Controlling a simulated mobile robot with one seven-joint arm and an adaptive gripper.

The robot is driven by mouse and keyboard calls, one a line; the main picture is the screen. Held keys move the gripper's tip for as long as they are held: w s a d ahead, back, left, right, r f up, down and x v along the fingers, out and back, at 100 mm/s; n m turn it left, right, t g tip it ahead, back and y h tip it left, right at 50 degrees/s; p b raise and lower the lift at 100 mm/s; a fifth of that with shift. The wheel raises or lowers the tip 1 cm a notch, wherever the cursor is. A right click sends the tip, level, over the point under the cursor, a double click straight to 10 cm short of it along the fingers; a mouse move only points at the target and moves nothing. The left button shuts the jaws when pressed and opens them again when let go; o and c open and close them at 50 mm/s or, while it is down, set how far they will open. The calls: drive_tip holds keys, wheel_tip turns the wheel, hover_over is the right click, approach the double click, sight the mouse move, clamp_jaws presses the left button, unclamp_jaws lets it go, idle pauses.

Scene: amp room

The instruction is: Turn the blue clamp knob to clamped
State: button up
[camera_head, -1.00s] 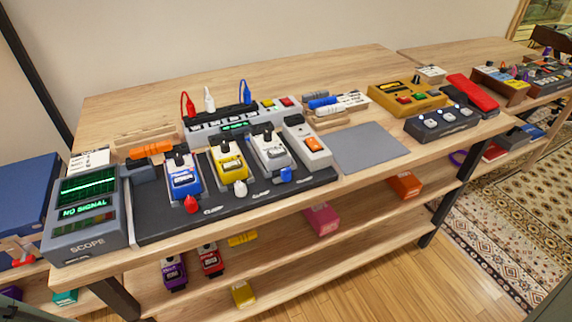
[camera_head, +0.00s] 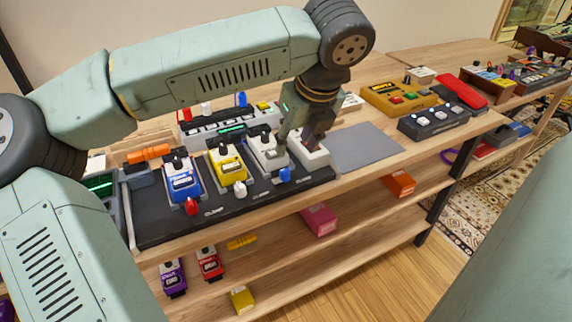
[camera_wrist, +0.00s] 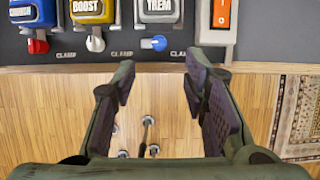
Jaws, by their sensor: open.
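The blue clamp knob (camera_head: 285,174) sits on the front of the dark pedal board (camera_head: 245,200), just below the grey-white TREM pedal (camera_head: 262,150). In the wrist view the blue knob (camera_wrist: 154,43) shows a pointer turned to the left, with the word CLAMP printed to its right. My gripper (camera_head: 292,150) hangs over the TREM pedal and the white switch box beside it. In the wrist view my gripper (camera_wrist: 165,85) is open and empty. Its fingers reach toward the board's front edge, with the blue knob beyond the tips, apart from them.
A red knob (camera_wrist: 38,46) and a white knob (camera_wrist: 95,44) sit left of the blue one, below the blue and yellow pedals. The switch box with an orange rocker (camera_wrist: 220,15) stands close on the right. A bare grey mat (camera_head: 365,147) lies right of the board.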

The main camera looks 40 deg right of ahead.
sight(285, 169)
drive_tip(key=p+x, duration=0.2)
drive_tip(key=x, duration=0.8)
drive_tip(key=shift+w+f, duration=0.2)
drive_tip(key=shift+f, duration=0.05)
drive_tip(key=shift+c, duration=0.5)
clamp_jaws()
